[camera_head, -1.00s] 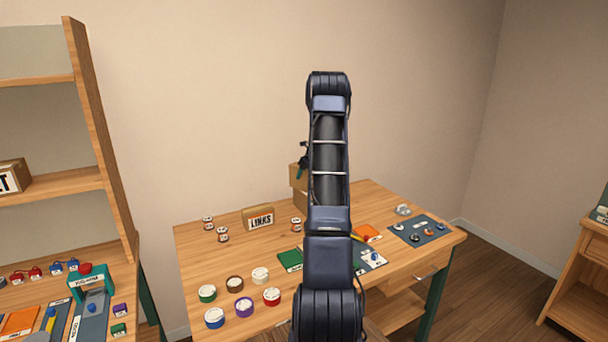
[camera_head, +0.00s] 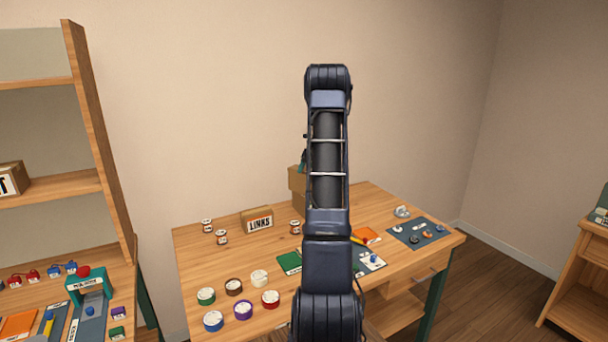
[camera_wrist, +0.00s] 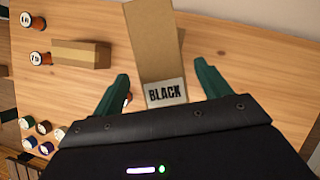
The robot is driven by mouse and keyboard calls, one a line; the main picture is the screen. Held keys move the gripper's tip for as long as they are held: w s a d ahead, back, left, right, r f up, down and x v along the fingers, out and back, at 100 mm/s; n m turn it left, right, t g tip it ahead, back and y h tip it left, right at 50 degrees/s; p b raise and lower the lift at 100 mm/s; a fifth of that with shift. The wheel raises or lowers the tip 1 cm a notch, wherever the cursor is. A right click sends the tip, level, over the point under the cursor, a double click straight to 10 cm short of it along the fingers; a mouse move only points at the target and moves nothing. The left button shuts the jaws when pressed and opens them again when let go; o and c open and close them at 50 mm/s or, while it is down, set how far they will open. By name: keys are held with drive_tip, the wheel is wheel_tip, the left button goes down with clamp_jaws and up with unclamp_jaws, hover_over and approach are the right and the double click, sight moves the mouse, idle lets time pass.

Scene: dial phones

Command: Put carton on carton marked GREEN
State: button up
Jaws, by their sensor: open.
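A brown carton marked BLACK (camera_wrist: 166,92) shows in the wrist view, between and beyond my fingertips. My gripper (camera_wrist: 161,70) is open, one green finger on each side of that carton; I cannot tell whether either touches it. In the head view, brown carton surfaces (camera_head: 297,182) show beside my arm at the back of the table, apparently one above another. My arm hides most of them, and only a bit of my gripper (camera_head: 303,160) shows there. No label reading GREEN is legible in either view.
A carton marked LINKS (camera_head: 258,220) stands left on the table (camera_head: 200,258), near small labelled jars (camera_head: 222,237). Several round coloured tubs (camera_head: 243,309) stand at the front left. A blue mat (camera_head: 415,233) with small parts lies right. A shelf (camera_head: 90,130) rises left.

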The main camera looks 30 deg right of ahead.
drive_tip(key=v, duration=0.5)
drive_tip(key=shift+s+r, duration=0.1)
drive_tip(key=shift+r, duration=0.15)
drive_tip(key=s+a+r+n, duration=0.8)
drive_tip(key=s+a, duration=0.2)
drive_tip(key=a, duration=0.3)
drive_tip(key=s+a+r+n, duration=0.7)
drive_tip(key=s+a, duration=0.4)
drive_tip(key=a, duration=0.2)
drive_tip(key=s+a+f+n, duration=0.1)
drive_tip(key=s+a+n, duration=0.3)
drive_tip(key=s, duration=0.5)
drive_tip(key=s+a+f+n+h, duration=0.1)
drive_tip(key=s+a+f+n, duration=0.1)
drive_tip(key=s+n, duration=0.5)
drive_tip(key=s+a+f+n+h, duration=0.1)
drive_tip(key=s+a+n, duration=0.4)
drive_tip(key=s, duration=0.6)
drive_tip(key=shift+s+a, duration=0.3)
drive_tip(key=shift+s, duration=0.1)
